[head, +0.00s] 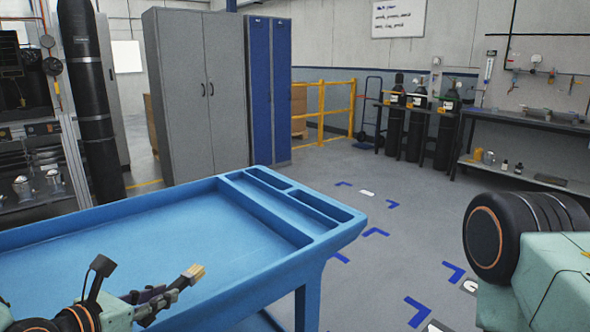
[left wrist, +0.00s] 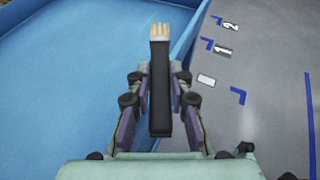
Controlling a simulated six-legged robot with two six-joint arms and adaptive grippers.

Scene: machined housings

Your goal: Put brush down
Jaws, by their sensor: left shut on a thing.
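My left gripper (head: 160,301) is at the lower left of the head view, over the near part of the blue cart. It is shut on the brush (head: 194,272), whose pale bristle tip points up and right. In the left wrist view the brush (left wrist: 160,85) has a dark handle standing between the two fingers of the gripper (left wrist: 160,100), with light bristles at the far end. The brush shows against the edge of the cart's blue tray (left wrist: 70,80). Whether it touches the cart cannot be told. My right gripper is not in view.
The blue cart's top (head: 150,235) is bare, with empty compartments at its right end. Grey floor with blue corner marks (head: 375,232) lies beyond. Grey and blue cabinets (head: 205,95), gas cylinders (head: 415,125) and a side bench (head: 530,122) stand at the back.

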